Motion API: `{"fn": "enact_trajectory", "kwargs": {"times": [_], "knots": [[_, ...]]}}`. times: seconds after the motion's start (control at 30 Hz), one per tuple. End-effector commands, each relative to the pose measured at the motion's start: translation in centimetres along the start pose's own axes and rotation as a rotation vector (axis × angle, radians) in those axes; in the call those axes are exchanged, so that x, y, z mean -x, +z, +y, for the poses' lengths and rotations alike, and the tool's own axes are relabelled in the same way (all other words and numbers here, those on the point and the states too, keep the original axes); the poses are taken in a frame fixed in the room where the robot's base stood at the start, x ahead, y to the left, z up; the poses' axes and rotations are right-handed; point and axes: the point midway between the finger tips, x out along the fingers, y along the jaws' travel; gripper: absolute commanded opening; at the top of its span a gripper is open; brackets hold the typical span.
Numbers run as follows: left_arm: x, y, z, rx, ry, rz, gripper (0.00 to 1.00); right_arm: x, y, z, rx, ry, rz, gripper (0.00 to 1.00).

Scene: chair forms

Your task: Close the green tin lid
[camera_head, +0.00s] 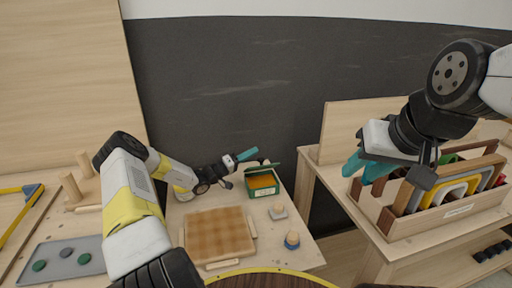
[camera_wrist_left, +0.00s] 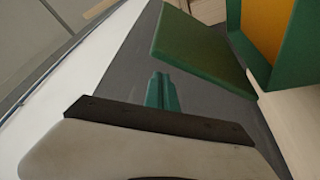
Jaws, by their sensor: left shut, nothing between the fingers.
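The green tin (camera_head: 262,185) stands on the table at the back, with an orange-yellow inside showing. Its green lid (camera_head: 263,169) is raised, tilted up at the back edge of the tin. In the left wrist view the lid (camera_wrist_left: 200,47) stands open beside the tin's body (camera_wrist_left: 289,45). My left gripper (camera_head: 247,154) is behind and to the left of the tin, near the lid. Its teal fingers are shut and empty, and in the left wrist view they (camera_wrist_left: 161,92) appear apart from the lid. My right gripper (camera_head: 366,172) is high at the right, with its teal fingers apart.
A checkered wooden board (camera_head: 217,232) lies in front of the tin. Small knobbed pieces (camera_head: 278,211) and (camera_head: 292,240) stand to its right. A grey tray (camera_head: 66,261) is at the left.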

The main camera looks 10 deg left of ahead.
Motion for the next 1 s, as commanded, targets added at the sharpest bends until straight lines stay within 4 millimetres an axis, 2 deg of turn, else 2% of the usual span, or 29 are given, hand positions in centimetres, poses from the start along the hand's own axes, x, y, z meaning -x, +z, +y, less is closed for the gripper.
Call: {"fn": "enact_trajectory", "kwargs": {"times": [0.47,1.0], "knots": [[1.4,3.5,1.0,-0.344,0.136,0.0,0.0,0.0,0.0,0.0,0.0,0.0,0.0,0.36],[1.9,4.8,1.1,-0.341,0.134,-0.001,0.0,0.0,0.0,0.0,0.0,0.0,0.0,0.36]]}}
